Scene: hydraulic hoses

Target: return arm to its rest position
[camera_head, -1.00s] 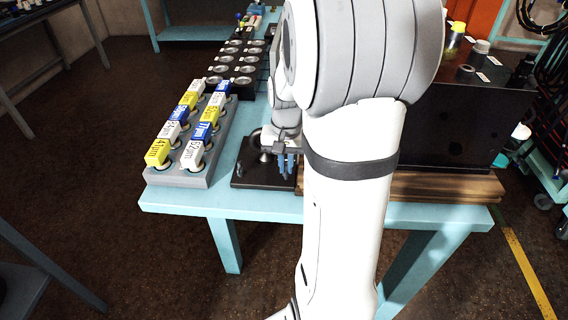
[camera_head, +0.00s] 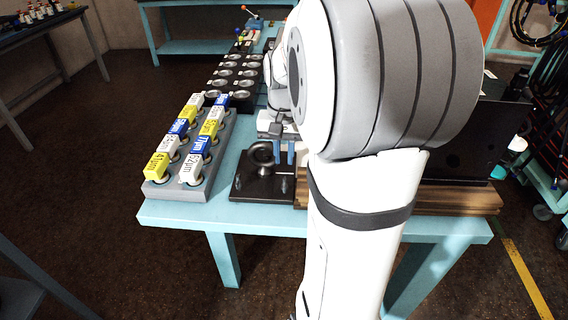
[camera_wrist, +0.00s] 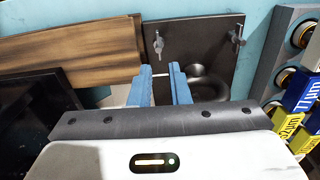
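My arm (camera_head: 365,230) reaches up and over the light blue table (camera_head: 180,212), and its large grey joint fills the upper middle of the head view. My gripper (camera_head: 283,155) points down above the table, beside a black plate (camera_head: 250,186) with a metal ring fitting (camera_head: 261,154). In the wrist view, the two blue fingers of my gripper (camera_wrist: 162,72) stand apart with nothing held between them. The black plate (camera_wrist: 215,50) lies beyond the fingertips there, and the round fitting (camera_wrist: 207,85) is partly hidden by the right finger.
A grey rack (camera_head: 163,192) with labelled yellow, white and blue blocks stands left of the gripper. A black tray (camera_head: 226,88) of round cups lies behind it. A black box (camera_head: 470,145) and wooden boards (camera_head: 455,197) are to the right, partly behind my arm.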

